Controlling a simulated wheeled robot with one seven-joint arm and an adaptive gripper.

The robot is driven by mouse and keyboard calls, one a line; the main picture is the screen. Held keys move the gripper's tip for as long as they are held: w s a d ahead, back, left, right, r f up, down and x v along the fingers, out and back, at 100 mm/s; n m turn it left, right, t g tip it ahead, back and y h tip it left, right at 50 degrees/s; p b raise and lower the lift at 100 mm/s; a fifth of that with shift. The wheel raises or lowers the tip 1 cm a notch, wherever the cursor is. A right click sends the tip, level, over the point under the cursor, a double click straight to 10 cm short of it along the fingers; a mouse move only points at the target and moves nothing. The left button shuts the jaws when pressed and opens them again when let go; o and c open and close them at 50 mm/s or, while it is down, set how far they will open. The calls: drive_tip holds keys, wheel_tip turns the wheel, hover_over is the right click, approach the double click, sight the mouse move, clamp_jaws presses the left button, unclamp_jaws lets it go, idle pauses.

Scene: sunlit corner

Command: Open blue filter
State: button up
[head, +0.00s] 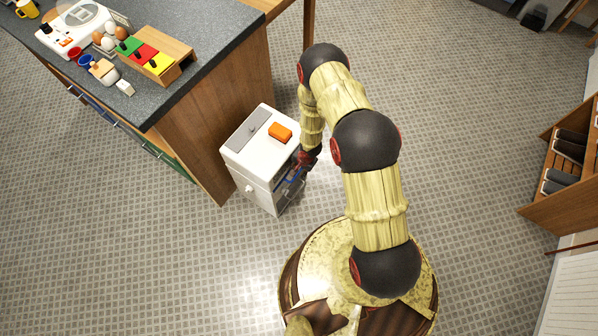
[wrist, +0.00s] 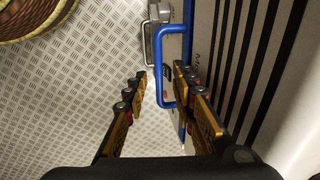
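A white box-shaped machine (head: 262,165) stands on the floor beside the counter. The blue filter (head: 294,174) shows as a small blue part on its right-hand side, partly hidden by my gripper (head: 307,158). In the wrist view, the blue filter's bracket-shaped handle (wrist: 157,72) stands out from a blue edge. My gripper (wrist: 160,75) is open, with one finger on each side of the handle bar. The right finger appears inside the handle loop and the left finger outside it. Gaps show beside the bar; contact cannot be told.
A grey metal handle (wrist: 149,38) sits just beyond the blue one. A black-striped pale panel (wrist: 250,65) lies close on the right. An orange block (head: 280,132) rests on the machine. The counter (head: 200,62) stands at left, a wooden rack (head: 556,178) at right.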

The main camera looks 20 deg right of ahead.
drive_tip(key=shift+c, duration=1.2)
drive_tip(key=c, duration=0.4)
clamp_jaws()
